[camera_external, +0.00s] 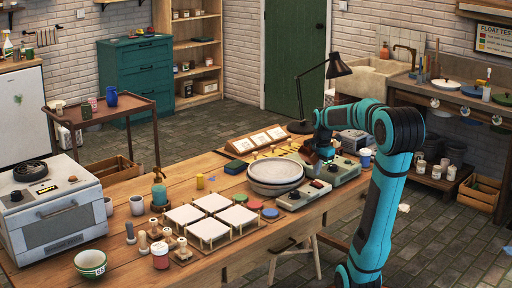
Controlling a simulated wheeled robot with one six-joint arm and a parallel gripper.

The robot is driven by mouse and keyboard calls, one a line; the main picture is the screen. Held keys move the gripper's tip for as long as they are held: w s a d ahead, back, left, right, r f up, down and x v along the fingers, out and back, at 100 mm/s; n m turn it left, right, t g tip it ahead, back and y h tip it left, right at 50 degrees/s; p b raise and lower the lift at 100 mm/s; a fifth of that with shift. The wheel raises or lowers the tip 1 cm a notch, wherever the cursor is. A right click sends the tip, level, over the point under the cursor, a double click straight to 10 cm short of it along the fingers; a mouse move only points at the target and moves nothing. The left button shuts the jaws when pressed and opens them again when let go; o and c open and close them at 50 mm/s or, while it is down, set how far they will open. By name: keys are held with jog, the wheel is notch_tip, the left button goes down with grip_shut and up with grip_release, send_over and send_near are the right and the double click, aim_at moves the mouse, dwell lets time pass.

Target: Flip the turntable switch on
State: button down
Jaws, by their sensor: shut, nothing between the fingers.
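A round grey turntable (275,180), looking like a wide shallow dish, sits on the wooden workbench right of centre. A low grey box with small knobs (300,197) lies at its front right. A larger grey-green box (342,172) sits right of the dish, partly under my arm. The switch is too small to make out, and I cannot tell which box carries it or whether it is on. My gripper (321,163) points down over the left end of the grey-green box, its fingers shut and empty. I cannot tell whether the fingertips touch the box.
A black desk lamp (338,68) stands behind my arm. White square tiles (208,228) on a wooden rack, coloured discs (252,205) and small stamps lie left of the dish. A cup (365,157) stands right of the grey-green box. The bench around my gripper is crowded.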

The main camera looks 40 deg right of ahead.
aim_at(315, 182)
jog(key=shift+w+f, duration=0.2)
jog(key=shift+f, duration=1.35)
jog(key=shift+w+f+g, duration=0.15)
jog(key=shift+f+g, duration=0.05)
jog(key=shift+g, duration=0.1)
jog(key=shift+s, duration=0.2)
jog(key=shift+s+r, duration=0.2)
jog(key=shift+s, duration=0.45)
jog(key=shift+r, duration=0.1)
notch_tip(315, 182, up, 14)
jog(key=s, duration=0.2)
jog(key=shift+f, duration=0.2)
